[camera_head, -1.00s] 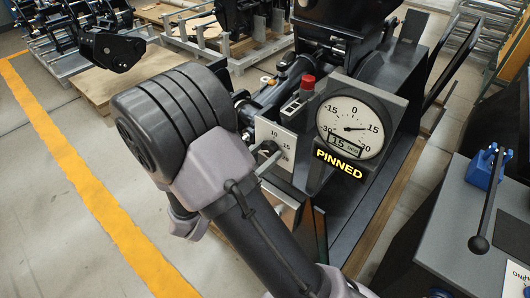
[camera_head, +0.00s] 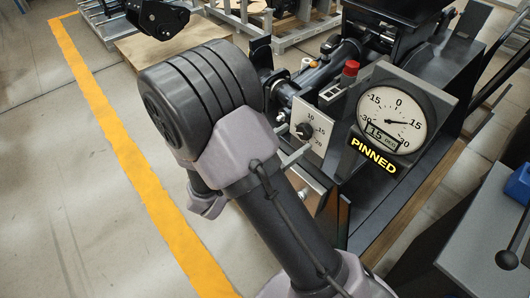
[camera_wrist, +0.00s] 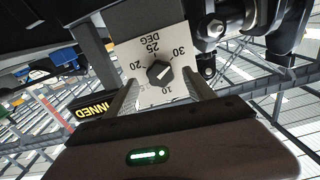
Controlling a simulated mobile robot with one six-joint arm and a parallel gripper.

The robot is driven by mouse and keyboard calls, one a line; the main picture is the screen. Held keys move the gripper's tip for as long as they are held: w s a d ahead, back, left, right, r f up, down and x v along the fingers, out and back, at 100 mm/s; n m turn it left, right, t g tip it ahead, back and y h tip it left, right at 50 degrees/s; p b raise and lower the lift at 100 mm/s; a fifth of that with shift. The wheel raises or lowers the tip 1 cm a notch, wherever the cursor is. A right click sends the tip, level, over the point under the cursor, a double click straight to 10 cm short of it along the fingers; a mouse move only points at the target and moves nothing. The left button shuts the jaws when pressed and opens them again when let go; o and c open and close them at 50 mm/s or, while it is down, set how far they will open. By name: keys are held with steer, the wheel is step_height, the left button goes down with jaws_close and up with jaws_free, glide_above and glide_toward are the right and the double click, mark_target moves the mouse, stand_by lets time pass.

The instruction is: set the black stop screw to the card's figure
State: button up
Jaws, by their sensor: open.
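The black stop screw (camera_head: 304,131) sits in a pale scale plate (camera_head: 322,124). In the wrist view, the stop screw (camera_wrist: 159,73) is a dark hex-like knob with a white slanted mark. The plate (camera_wrist: 146,42) appears upside down there, with "DEG" and figures including 10, 20, 25 and 30. I cannot tell exactly which figure the mark meets. My gripper (camera_wrist: 161,85) is open, with one finger on each side of the screw in the picture, apparently not touching it. In the head view my wrist hides most of the gripper. The card is not in view.
A round gauge (camera_head: 397,107) right of the plate has its needle near 15, with a "15 DEG" readout and a lit "PINNED" sign (camera_head: 373,155). A red-topped button (camera_head: 350,70) stands behind. A grey bench (camera_head: 490,240) is at right. Floor is clear at left.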

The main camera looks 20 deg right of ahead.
steer(key=p+v, duration=0.3)
steer(key=v, duration=1.1)
steer(key=shift+a, duration=0.25)
steer(key=shift+s+r, duration=0.1)
steer(key=s+d+r+n+g+y, duration=0.2)
steer(key=s+d+r+g+y, duration=0.15)
steer(key=s+y, duration=0.25)
steer(key=s+d+r+n+g+y, duration=0.2)
steer(key=s+d+g+y, duration=0.1)
steer(key=s+g+y, duration=0.25)
steer(key=a+r+n+t+y, duration=0.6)
steer(key=r+t+y, duration=0.1)
steer(key=r+t, duration=0.1)
steer(key=shift+n+t, duration=0.3)
